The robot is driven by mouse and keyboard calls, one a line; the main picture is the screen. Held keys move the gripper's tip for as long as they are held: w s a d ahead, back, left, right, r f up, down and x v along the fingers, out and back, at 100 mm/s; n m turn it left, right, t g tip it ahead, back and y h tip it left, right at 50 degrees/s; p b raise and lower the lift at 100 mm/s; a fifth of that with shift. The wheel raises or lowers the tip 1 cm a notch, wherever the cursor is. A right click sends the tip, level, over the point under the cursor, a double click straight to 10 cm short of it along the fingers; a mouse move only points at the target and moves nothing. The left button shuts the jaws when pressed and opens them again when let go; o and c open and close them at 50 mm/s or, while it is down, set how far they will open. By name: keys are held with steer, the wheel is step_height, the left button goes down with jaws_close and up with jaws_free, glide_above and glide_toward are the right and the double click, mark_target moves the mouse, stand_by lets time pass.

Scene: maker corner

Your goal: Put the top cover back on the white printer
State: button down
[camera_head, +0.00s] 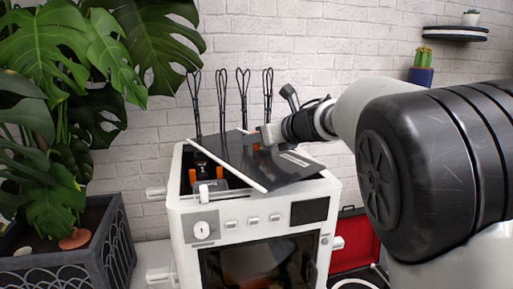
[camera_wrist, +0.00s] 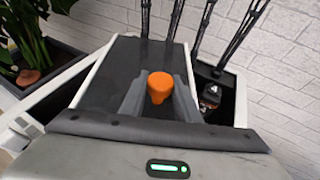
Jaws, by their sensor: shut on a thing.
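The white printer (camera_head: 257,236) stands in the middle of the head view, its open top partly uncovered. The top cover (camera_head: 262,158) is a dark panel with a pale edge and an orange knob. It lies tilted and turned askew over the printer's top, and the left part of the opening shows. My gripper (camera_head: 262,136) is above the cover and shut on its orange knob. In the wrist view the cover (camera_wrist: 112,80) lies beneath my gripper (camera_wrist: 159,92), with the orange knob (camera_wrist: 160,84) between the fingers. Whether the cover touches the rim is unclear.
Several black whisk-shaped rods (camera_head: 243,90) rise behind the printer. A leafy plant in a dark planter (camera_head: 88,254) stands at the left. A red open case (camera_head: 353,240) lies at the right. A wall shelf (camera_head: 455,33) and a cactus pot (camera_head: 421,76) are at the upper right.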

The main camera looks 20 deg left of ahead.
mark_target(258, 147)
steer(key=shift+f, duration=0.85)
steer(key=shift+f+b, duration=0.65)
steer(key=c, duration=1.3)
jaws_free()
steer(key=shift+c, duration=0.2)
steer(key=shift+r, duration=0.1)
